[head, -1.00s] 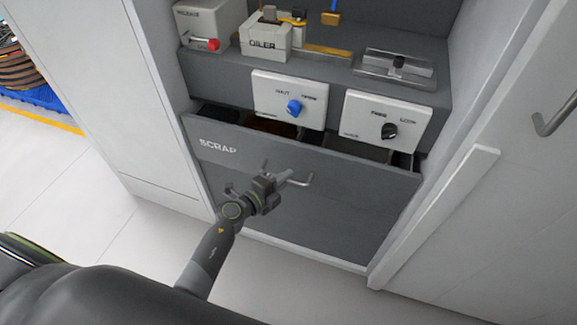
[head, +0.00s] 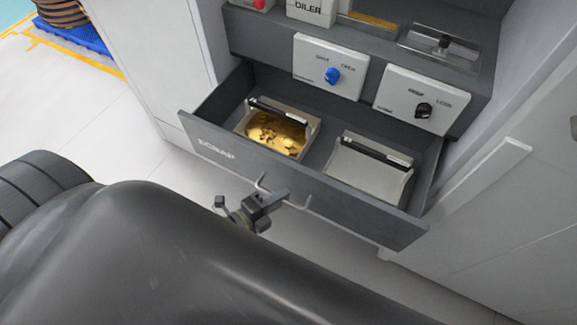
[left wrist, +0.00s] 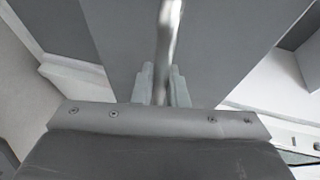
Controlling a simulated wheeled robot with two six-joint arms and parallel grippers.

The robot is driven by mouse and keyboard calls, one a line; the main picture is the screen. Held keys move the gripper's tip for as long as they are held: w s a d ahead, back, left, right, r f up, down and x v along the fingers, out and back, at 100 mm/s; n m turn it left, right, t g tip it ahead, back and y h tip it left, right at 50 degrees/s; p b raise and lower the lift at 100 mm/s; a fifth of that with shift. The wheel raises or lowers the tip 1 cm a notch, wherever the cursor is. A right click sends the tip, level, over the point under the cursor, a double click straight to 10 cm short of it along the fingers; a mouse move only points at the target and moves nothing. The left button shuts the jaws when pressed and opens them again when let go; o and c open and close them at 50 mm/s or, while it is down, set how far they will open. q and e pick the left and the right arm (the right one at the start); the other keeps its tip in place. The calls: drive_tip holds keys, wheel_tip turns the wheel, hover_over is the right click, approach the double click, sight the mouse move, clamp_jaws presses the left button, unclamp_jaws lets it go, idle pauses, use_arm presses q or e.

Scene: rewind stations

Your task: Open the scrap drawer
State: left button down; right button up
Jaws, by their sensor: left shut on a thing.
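The scrap drawer (head: 215,149) is pulled well out of its cabinet in the head view, its grey front marked SCRAP. Inside it, a left bin (head: 275,131) holds gold-coloured scraps and a right bin (head: 367,170) shows a pale, empty-looking inside. A bar handle (head: 300,204) runs along the drawer front. My left gripper (head: 268,200) is at the handle, and in the left wrist view its two fingers (left wrist: 160,85) are closed around the handle bar (left wrist: 167,40). My right gripper is not in view.
Two white panels with a blue knob (head: 332,75) and a black knob (head: 423,110) sit above the drawer. An oiler box (head: 311,10) stands on the shelf. A white cabinet (head: 500,215) flanks the right.

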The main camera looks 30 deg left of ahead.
use_arm(q)
drive_tip(key=shift+s, duration=0.75)
drive_tip(key=c, duration=1.5)
unclamp_jaws()
drive_tip(key=shift+o, duration=0.2)
